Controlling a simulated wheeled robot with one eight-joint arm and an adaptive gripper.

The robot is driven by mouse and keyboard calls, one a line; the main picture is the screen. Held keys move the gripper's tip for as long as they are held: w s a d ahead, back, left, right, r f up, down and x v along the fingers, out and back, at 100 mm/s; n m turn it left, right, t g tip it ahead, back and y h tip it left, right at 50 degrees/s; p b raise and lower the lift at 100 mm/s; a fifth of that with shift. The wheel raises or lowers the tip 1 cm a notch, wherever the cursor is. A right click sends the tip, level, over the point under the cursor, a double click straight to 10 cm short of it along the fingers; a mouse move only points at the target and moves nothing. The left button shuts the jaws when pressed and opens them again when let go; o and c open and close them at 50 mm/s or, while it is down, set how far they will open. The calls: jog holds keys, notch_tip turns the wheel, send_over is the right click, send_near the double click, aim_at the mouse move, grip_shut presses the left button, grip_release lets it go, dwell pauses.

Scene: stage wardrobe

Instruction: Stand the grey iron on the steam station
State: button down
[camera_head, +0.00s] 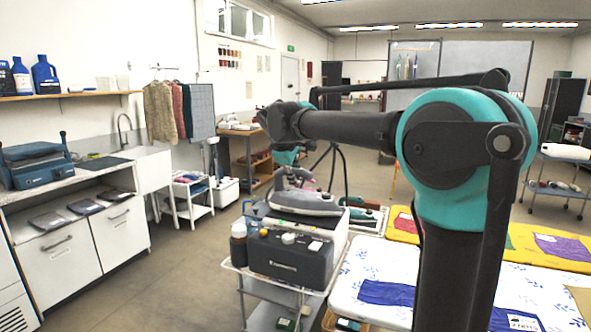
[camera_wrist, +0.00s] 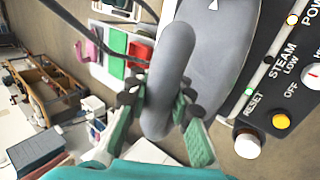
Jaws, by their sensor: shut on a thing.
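The grey iron (camera_head: 305,203) is at the top of the steam station (camera_head: 285,262), a dark box with knobs on its front. The iron looks roughly level; I cannot tell whether its sole touches the station. In the wrist view the iron's grey handle (camera_wrist: 178,60) runs between the two fingers of my gripper (camera_wrist: 158,95), which is shut on it. The station's panel (camera_wrist: 285,85) with labels and buttons shows at the right of the wrist view. In the head view my gripper is partly hidden by my arm.
The station stands on a trolley (camera_head: 262,283) beside a bottle (camera_head: 238,243). A green iron (camera_head: 363,214) lies behind it on the right. An ironing board (camera_head: 350,300) with folded cloths is at the right front. Open floor (camera_head: 180,275) lies to the left.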

jog(key=shift+f, duration=0.15)
jog(key=shift+f, duration=0.15)
jog(key=c, duration=1.3)
grip_release()
jog(key=shift+c, duration=0.2)
jog(key=v, duration=1.2)
